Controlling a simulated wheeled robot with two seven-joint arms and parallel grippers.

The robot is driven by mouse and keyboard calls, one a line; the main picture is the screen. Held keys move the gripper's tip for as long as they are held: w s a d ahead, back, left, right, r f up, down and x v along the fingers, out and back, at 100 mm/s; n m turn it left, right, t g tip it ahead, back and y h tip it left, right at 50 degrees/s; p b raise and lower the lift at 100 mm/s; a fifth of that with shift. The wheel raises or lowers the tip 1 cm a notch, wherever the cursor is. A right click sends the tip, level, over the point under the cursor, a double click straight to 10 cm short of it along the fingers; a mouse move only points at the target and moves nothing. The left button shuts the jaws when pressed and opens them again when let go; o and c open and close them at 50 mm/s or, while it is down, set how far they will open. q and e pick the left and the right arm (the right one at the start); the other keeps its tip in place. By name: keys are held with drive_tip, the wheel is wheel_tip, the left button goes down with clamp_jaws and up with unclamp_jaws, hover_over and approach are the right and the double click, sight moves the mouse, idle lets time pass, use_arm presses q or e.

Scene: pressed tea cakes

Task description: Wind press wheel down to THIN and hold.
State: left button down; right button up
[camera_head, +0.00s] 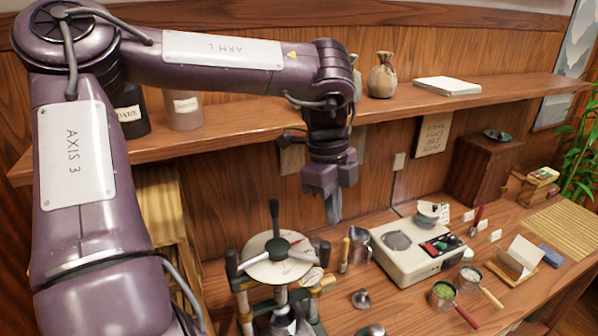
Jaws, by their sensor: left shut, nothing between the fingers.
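The press (278,262) stands at the front of the table, left of centre. Its round pale top has a red pointer and dark handles sticking out, one of them upright. The lettering on the disc is too small to read. My left gripper (334,212) hangs fingers down behind and to the right of the press, above the table. It is shut and empty, and looks apart from the handles. The lower part of the press is cut off by the bottom edge of the picture. My right gripper is not in view.
A white appliance with a round plate (405,258) stands right of the press. A wooden-handled tool (344,254) and a small metal piece (361,299) lie between. A wall shelf (230,118) runs behind my left arm.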

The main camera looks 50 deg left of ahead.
sight(324, 249)
use_arm(q)
drive_tip(key=shift+f, duration=0.15)
wheel_tip(324, 249, down, 4)
drive_tip(key=b, duration=0.3)
drive_tip(key=shift+f, duration=0.2)
drive_tip(key=shift+s+d, duration=0.1)
drive_tip(key=shift+s+d, duration=0.35)
drive_tip(key=shift+s, duration=0.35)
drive_tip(key=shift+s+d, duration=0.1)
drive_tip(key=shift+s, duration=0.1)
drive_tip(key=shift+s+d+b, duration=0.25)
drive_tip(key=shift+s+d, duration=0.2)
drive_tip(key=shift+s, duration=0.3)
drive_tip(key=shift+s+d+b, duration=0.2)
drive_tip(key=shift+s+d, duration=0.25)
drive_tip(key=shift+s, duration=0.25)
